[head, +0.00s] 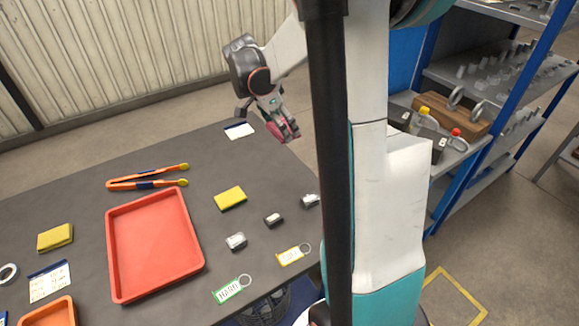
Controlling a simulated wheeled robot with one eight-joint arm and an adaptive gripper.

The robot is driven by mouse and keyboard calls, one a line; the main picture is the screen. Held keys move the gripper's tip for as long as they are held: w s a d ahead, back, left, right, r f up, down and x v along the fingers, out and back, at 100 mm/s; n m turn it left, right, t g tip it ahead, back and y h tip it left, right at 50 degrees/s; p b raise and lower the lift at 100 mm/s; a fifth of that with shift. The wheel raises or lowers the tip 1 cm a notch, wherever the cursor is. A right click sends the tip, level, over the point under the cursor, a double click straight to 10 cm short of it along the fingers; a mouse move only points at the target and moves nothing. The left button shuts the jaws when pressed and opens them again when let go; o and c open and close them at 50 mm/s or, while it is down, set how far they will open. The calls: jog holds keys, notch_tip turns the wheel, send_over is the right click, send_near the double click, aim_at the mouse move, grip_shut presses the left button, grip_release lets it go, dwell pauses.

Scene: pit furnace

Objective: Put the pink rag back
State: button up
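A small pink cloth, the pink rag (274,132), shows at the fingers of my gripper (284,132). The gripper points down over the far right edge of the dark table (190,165), with pink visible on both sides of a grey finger. It appears shut on the rag and a little above the table, but the exact height is hard to tell. A white card with a dark blue edge (239,131) lies on the table just left of the gripper. Much of the rag is hidden by the fingers.
A red tray (112,262) stands mid-table, with orange tongs (135,184) behind it. Yellow folded cloths (230,198) (55,237), small metal parts (236,241) and key tags (232,289) lie around. A blue-framed shelf (500,100) stands at right.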

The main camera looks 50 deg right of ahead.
aim_at(286, 177)
jog(key=shift+w+d+f, duration=0.1)
jog(key=shift+w+f, duration=0.05)
jog(key=shift+f, duration=0.2)
notch_tip(286, 177, down, 19)
jog(key=b, duration=0.6)
jog(key=shift+b, duration=0.4)
jog(key=shift+f, duration=0.1)
jog(key=o, duration=0.9)
jog(key=shift+o, duration=0.2)
jog(key=shift+r, duration=0.25)
jog(key=p+v, duration=0.4)
jog(key=v, duration=0.8)
